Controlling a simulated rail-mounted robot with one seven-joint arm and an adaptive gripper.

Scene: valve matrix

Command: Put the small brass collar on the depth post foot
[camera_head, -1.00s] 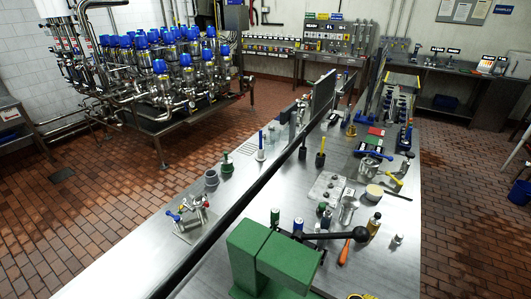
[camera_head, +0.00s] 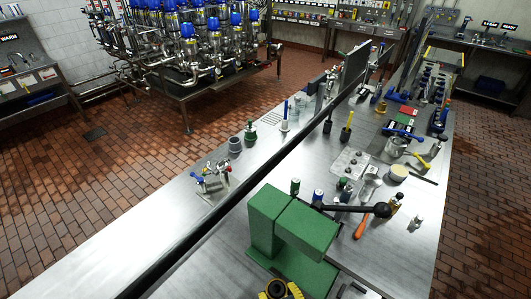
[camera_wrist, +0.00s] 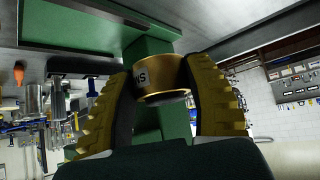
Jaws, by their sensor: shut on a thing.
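The small brass collar (camera_wrist: 163,65) is a short gold ring with a pale label starting with "S". In the wrist view it sits between the ribbed yellow fingers of my gripper (camera_wrist: 162,82), which is shut on it from both sides. In the head view my gripper (camera_head: 278,290) shows only as yellow fingers at the bottom edge, in front of the green press (camera_head: 292,232). In the wrist view green press parts (camera_wrist: 150,48) lie behind the collar. I cannot pick out the depth post foot with certainty.
The press's long black lever (camera_head: 350,208) reaches right across the bench. The left strip is clear at the front.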

